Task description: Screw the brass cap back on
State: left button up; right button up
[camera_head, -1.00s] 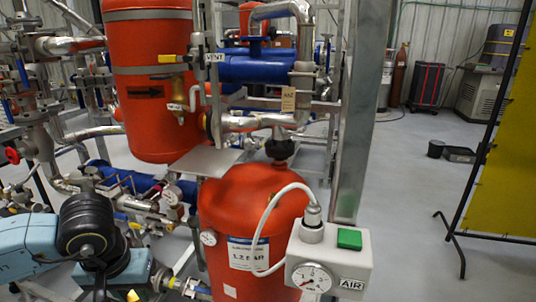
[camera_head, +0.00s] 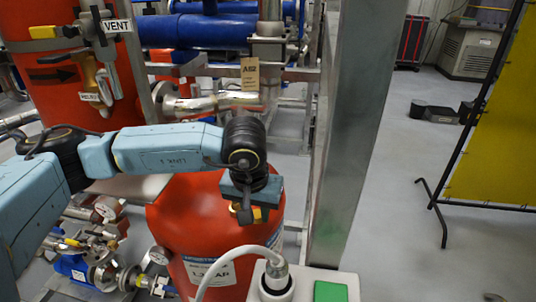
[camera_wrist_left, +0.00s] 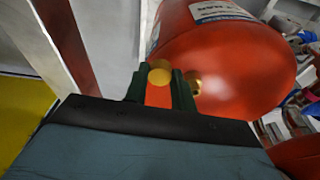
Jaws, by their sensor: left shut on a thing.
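The red vessel (camera_head: 165,220) stands upright in the middle of the head view, with a white label on its front. My left gripper (camera_head: 252,212) is over its top right part, pointing down. In the left wrist view, my left gripper (camera_wrist_left: 160,82) is shut on a round brass cap (camera_wrist_left: 160,76) at its fingertips. A second brass piece, a fitting (camera_wrist_left: 192,84), shows just beside the right finger, against the red vessel (camera_wrist_left: 230,55). The cap appears apart from this fitting, but the exact gap is hard to tell. My right gripper is not in view.
A white box with a green button (camera_head: 331,291) and a white hose (camera_head: 232,254) stands in front of the vessel. A grey steel post (camera_head: 350,130) rises just right of my gripper. A yellow screen (camera_head: 495,150) stands farther right. Pipes crowd the left.

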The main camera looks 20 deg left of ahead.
pick_arm(q)
jog(key=w+a+r+n+g+y+p, duration=0.1)
jog(key=w+a+r+n+p, duration=0.15)
jog(key=a+n+p, duration=0.35)
jog(key=w+a+r+n+g+y+p, duration=0.1)
jog(key=w+a+r+n+p, duration=0.2)
jog(key=n, duration=0.5)
jog(key=shift+s+d+f+b, duration=0.25)
jog(key=shift+f+b, duration=0.15)
jog(key=shift+f, duration=0.45)
jog(key=shift+s+d+f+b, duration=0.25)
jog(key=shift+f+b, duration=0.15)
jog(key=shift+f, duration=0.5)
jog(key=shift+s+d+f+b, duration=0.15)
jog(key=shift+d+f+b, duration=0.2)
jog(key=shift+f, duration=0.5)
jog(key=shift+b, duration=0.5)
jog(key=shift+f, duration=0.2)
jog(key=shift+f+b, duration=0.6)
jog(key=shift+b, duration=0.15)
jog(key=shift+f, duration=0.1)
jog(key=shift+f+b, duration=0.55)
jog(key=shift+b, duration=0.05)
